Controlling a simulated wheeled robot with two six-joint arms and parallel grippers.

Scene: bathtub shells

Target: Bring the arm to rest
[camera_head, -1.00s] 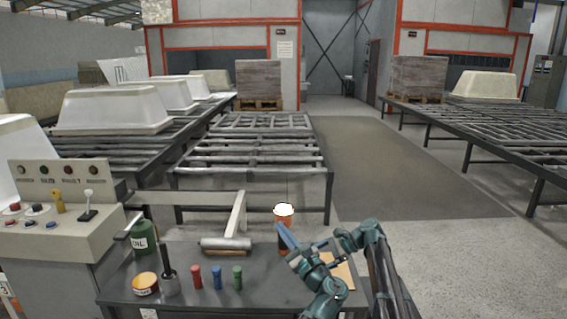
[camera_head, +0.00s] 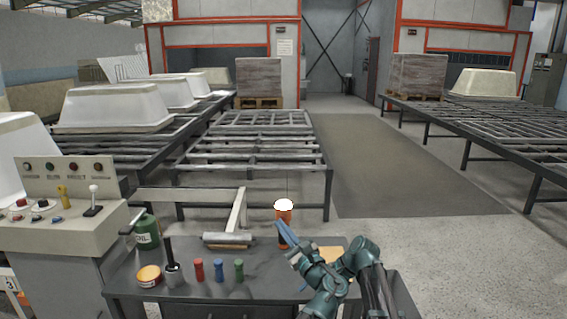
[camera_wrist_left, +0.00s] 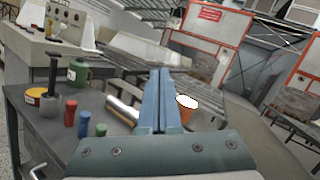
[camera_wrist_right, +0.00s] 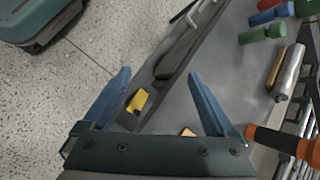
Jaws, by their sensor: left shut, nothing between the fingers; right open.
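In the left wrist view the two fingers (camera_wrist_left: 159,72) lie together.
The dark workbench (camera_head: 190,294) holds red, blue and green bottles (camera_head: 219,270), a roller (camera_head: 228,239), a green can (camera_head: 147,232) and an orange tin (camera_head: 149,276). A control panel (camera_head: 65,225) stands left. Roller conveyors (camera_head: 250,150) lie beyond. Open floor (camera_head: 430,240) is at right.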

